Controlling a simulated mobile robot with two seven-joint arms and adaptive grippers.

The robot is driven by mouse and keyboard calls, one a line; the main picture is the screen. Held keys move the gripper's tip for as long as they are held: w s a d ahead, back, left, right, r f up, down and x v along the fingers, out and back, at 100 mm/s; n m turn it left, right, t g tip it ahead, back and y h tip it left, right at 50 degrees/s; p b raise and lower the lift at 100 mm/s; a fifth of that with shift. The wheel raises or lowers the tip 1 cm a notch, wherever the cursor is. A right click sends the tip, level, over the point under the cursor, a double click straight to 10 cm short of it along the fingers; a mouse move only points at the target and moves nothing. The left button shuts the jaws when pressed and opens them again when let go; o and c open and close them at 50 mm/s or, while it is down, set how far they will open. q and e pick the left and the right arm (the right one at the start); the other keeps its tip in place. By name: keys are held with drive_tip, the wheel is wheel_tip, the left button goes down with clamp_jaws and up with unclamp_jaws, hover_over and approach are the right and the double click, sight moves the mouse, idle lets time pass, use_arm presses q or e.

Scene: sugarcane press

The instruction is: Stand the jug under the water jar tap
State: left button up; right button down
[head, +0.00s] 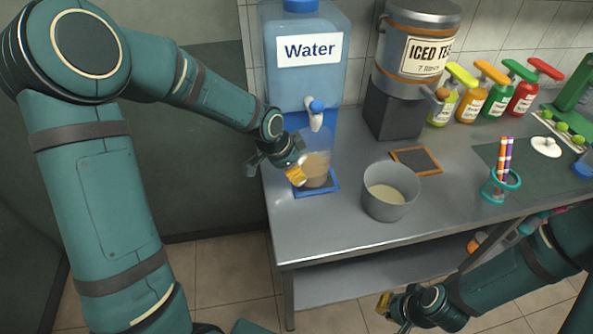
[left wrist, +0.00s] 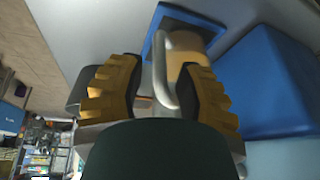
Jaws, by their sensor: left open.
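The water jar (head: 305,75) is a blue tank labelled "Water", with a white tap with a blue knob (head: 316,112) at its front. The clear jug (head: 316,170), with tan contents, stands upright on a blue mat (head: 318,190) below the tap. My left gripper (head: 297,175) is at the jug's left side. In the left wrist view the open fingers of this gripper (left wrist: 160,95) are on either side of the jug's pale handle (left wrist: 164,70), with gaps visible. My right gripper (head: 388,308) is low in front of the counter, away from the jug; its finger gap is unclear.
A grey pot (head: 390,190) with pale contents stands right of the jug, near the front edge. Behind it are a small framed board (head: 416,161) and an iced tea dispenser (head: 415,50). Several pump bottles (head: 470,103) and a straw holder (head: 500,187) are further right.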

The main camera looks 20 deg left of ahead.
use_arm(q)
drive_tip(key=p+v, duration=0.2)
drive_tip(key=v, duration=0.7)
